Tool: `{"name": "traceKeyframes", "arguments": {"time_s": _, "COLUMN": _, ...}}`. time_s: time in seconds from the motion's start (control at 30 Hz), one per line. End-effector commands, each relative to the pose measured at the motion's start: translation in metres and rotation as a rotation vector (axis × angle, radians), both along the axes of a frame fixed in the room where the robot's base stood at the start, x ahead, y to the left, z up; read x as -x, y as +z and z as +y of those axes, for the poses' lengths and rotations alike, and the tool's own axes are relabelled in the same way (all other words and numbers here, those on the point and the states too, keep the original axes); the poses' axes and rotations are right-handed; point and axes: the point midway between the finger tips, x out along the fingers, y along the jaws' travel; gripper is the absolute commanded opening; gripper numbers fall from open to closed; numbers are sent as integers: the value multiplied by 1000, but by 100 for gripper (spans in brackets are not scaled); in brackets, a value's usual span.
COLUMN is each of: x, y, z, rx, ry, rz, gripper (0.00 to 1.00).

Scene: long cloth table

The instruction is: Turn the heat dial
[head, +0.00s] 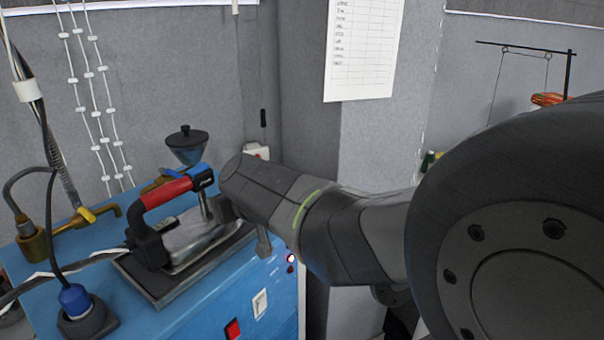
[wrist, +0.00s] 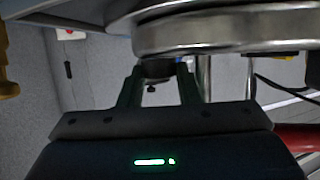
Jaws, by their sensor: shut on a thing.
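The iron (head: 185,240) has a metal body and a red handle (head: 167,193), and rests on a dark plate on the blue unit. The wrist view looks upside down: the iron's metal body (wrist: 235,32) fills the top and a bit of red handle (wrist: 300,138) shows at the lower right. There my gripper (wrist: 158,72) has its two fingers around a small dark round part (wrist: 155,70), apparently the heat dial. The dial's markings and turn are not visible. My arm hides it in the head view.
The blue unit (head: 262,285) has a red switch (head: 233,328), a white switch (head: 260,303) and a lit lamp. A dark funnel (head: 186,145) stands behind the iron. Brass pipes, cables and a blue plug (head: 75,300) crowd the left. A grey wall stands behind.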

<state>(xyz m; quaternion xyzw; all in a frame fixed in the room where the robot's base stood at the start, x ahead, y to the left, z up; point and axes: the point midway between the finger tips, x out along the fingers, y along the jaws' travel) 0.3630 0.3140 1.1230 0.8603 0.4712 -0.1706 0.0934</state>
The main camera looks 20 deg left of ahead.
Motion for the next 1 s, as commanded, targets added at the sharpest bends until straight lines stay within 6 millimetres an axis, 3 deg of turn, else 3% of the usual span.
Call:
{"name": "traceKeyframes", "arguments": {"time_s": 0.57, "x": 0, "y": 0, "z": 0, "rx": -1, "ry": -16, "rz": -1, "gripper": 8}}
{"name": "traceKeyframes", "arguments": {"time_s": 0.6, "x": 0, "y": 0, "z": 1, "rx": -1, "ry": -16, "rz": -1, "gripper": 37}}
{"name": "traceKeyframes", "arguments": {"time_s": 0.7, "x": 0, "y": 0, "z": 1, "rx": 0, "ry": -15, "rz": 0, "gripper": 53}}
{"name": "traceKeyframes", "arguments": {"time_s": 1.0, "x": 1, "y": 0, "z": 1, "rx": 0, "ry": -13, "rz": 1, "gripper": 53}}
